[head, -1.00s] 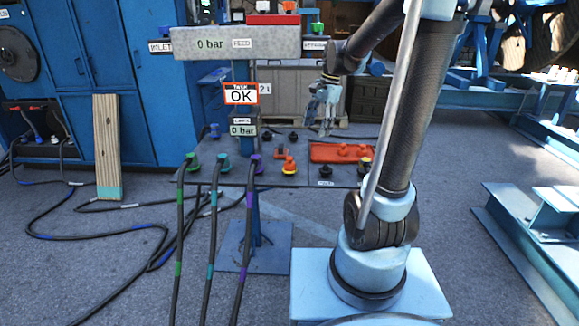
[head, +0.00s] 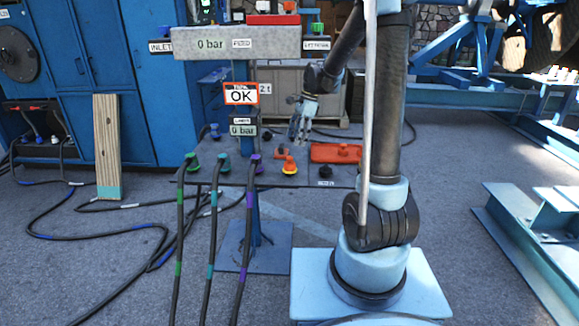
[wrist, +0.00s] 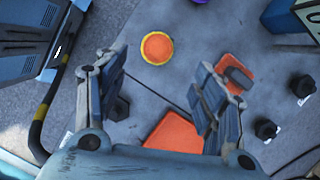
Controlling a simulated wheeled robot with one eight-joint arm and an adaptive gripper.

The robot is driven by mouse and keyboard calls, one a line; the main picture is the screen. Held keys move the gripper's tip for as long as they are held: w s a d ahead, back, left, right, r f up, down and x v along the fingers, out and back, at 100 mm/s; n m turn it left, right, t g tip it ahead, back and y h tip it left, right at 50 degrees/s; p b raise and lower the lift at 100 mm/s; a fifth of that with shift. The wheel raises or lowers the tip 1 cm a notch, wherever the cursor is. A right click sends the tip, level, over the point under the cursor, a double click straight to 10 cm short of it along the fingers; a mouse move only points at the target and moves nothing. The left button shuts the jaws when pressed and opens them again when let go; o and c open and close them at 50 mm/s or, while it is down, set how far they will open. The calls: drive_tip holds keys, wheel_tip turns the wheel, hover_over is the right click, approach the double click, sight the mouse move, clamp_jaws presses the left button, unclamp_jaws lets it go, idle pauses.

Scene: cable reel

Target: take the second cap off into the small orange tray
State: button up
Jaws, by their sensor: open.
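An orange cap with a yellow rim (head: 289,166) stands on the grey panel, right of the purple fitting. In the wrist view the cap (wrist: 157,48) shows ahead of my fingers, between their lines and apart from them. The orange tray (head: 320,152) lies to its right, with an orange piece in it; my arm hides its right end. Part of the tray (wrist: 173,135) shows between my fingers in the wrist view. My gripper (head: 297,139) is open and empty above the panel, behind the cap as the head view shows it.
A small orange block with a dark piece on it (wrist: 236,76) lies near my right finger. Several dark fittings (wrist: 265,129) stand around. Green, teal and purple plugs (head: 256,164) with hanging cables line the panel's left front. A gauge post (head: 240,72) rises left of my gripper.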

sight(291, 157)
drive_tip(key=shift+x, duration=5.55)
drive_tip(key=shift+s+d, duration=0.1)
drive_tip(key=shift+d, duration=0.05)
drive_tip(key=c, duration=1.1)
